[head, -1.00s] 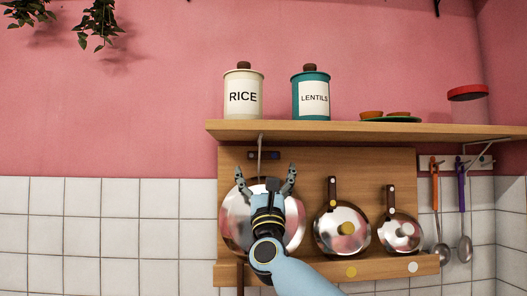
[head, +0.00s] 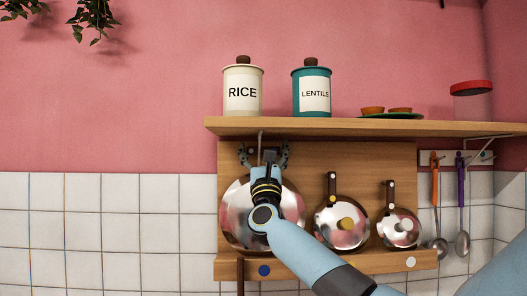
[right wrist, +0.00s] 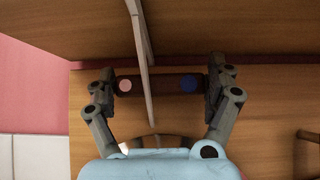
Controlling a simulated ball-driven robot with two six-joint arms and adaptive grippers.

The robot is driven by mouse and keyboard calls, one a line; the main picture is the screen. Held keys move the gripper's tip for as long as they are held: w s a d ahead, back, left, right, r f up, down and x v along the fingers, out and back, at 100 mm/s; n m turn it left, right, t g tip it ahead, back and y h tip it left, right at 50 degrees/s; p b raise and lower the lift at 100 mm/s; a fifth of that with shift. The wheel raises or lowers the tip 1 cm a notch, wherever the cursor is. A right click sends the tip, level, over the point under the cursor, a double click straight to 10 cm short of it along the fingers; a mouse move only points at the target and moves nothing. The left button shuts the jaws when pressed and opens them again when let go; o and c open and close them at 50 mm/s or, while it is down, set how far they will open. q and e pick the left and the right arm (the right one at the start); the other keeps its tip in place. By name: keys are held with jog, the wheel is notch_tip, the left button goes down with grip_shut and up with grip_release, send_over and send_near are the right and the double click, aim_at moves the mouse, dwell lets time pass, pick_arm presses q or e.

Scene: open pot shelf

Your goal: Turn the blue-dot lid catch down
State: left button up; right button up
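The blue-dot lid catch is a dark bar (right wrist: 160,85) lying level on the wooden board above the large steel lid (head: 235,215). In the right wrist view its blue dot (right wrist: 188,85) is at the right end and a pink dot at the left. In the head view my gripper largely covers the bar. My right gripper (head: 264,152) is up at the bar, its fingers spread wide. The right wrist view shows the fingers (right wrist: 161,88) at either end of the bar; I cannot tell whether they touch it. My left gripper is out of view.
A thin grey bracket (right wrist: 140,50) crosses in front of the bar, under the shelf (head: 350,128). Canisters of rice (head: 243,92) and lentils (head: 312,92) stand above. Two smaller lids (head: 328,232) (head: 390,233) with upright dark bars are to the right. A ledge (head: 320,264) runs below.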

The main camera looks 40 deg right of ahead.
jog(key=c, duration=0.9)
jog(key=shift+o, duration=0.2)
jog(key=shift+f+m+g+h+b, duration=0.15)
jog(key=shift+m+g+h+b, duration=0.15)
jog(key=shift+m+b, duration=0.2)
jog(key=m+g+h+b, duration=0.1)
jog(key=m+g+b, duration=0.2)
jog(key=m, duration=0.1)
jog(key=f+m+g+h+b, duration=0.1)
jog(key=m+g+h+b, duration=0.1)
jog(key=m+g+b, duration=0.1)
jog(key=f+m+g+h+b, duration=0.1)
jog(key=m+g+h+b, duration=0.1)
jog(key=m+g+b, duration=0.1)
jog(key=shift+w+a+m+g+b, duration=0.15)
jog(key=shift+m+g+b, duration=0.15)
jog(key=shift+m+b, duration=0.5)
jog(key=shift+r+m+g+b, duration=0.15)
jog(key=shift+m+g+b, duration=0.5)
jog(key=shift+m+g, duration=0.4)
jog(key=o, duration=1.6)
jog(key=shift+m, duration=0.25)
jog(key=shift+c, duration=0.2)
jog(key=shift+a, duration=0.1)
jog(key=v, duration=1.2)
jog(key=shift+f, duration=0.25)
